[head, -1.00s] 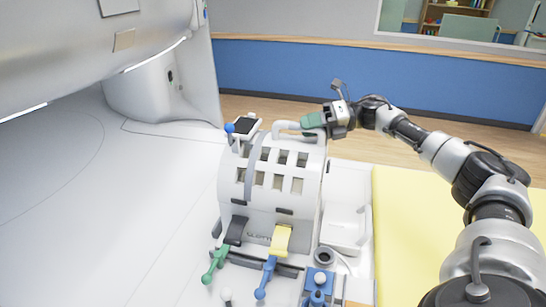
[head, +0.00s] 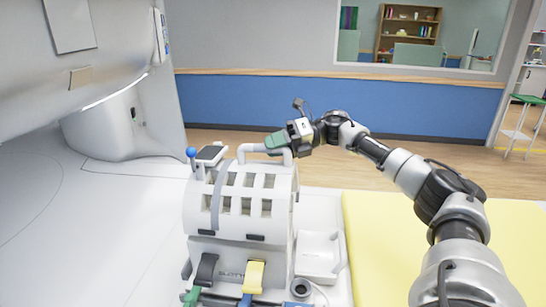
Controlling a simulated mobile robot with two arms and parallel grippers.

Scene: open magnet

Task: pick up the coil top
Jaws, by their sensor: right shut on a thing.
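The coil top (head: 237,205) is a white, curved shell with rows of rectangular windows and a grey strap over it. It stands in the lower middle of the head view, above a base with a black latch (head: 206,268) and a yellow latch (head: 253,275). My right gripper (head: 277,143) reaches in from the right and is shut on the white handle (head: 252,149) at the coil's far top edge. The green fingers hide part of the handle. I cannot tell whether the coil top is clear of its base. My left gripper is not in view.
The scanner housing (head: 110,125) fills the left side. A yellow mat (head: 400,250) lies to the right, under my right arm. A white tray (head: 317,258) is beside the coil. A blue-banded wall (head: 400,105) and a window are behind.

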